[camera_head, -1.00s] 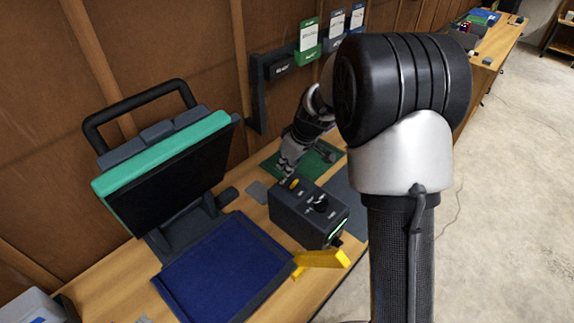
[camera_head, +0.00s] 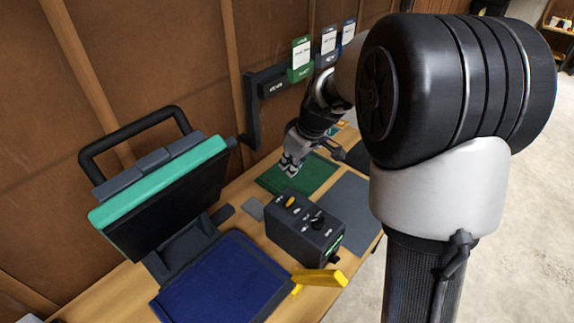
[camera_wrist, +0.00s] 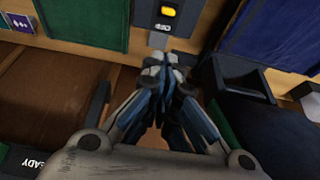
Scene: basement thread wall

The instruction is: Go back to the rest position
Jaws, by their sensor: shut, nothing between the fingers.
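My gripper (camera_head: 290,168) is above the far part of the workbench, near the green mat (camera_head: 312,177), in the head view. In the wrist view the fingers of my gripper (camera_wrist: 165,65) are together with nothing between them. My arm passes in front of the right side of the head view and hides part of the bench. No rest position is marked in either view.
A dark control box (camera_head: 305,228) with a yellow button, a blue mat (camera_head: 220,282) and a yellow handle (camera_head: 320,278) are on the bench. A heat press (camera_head: 160,190) with a raised green-edged lid stands left. Tagged holders (camera_head: 300,60) hang on the wooden wall.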

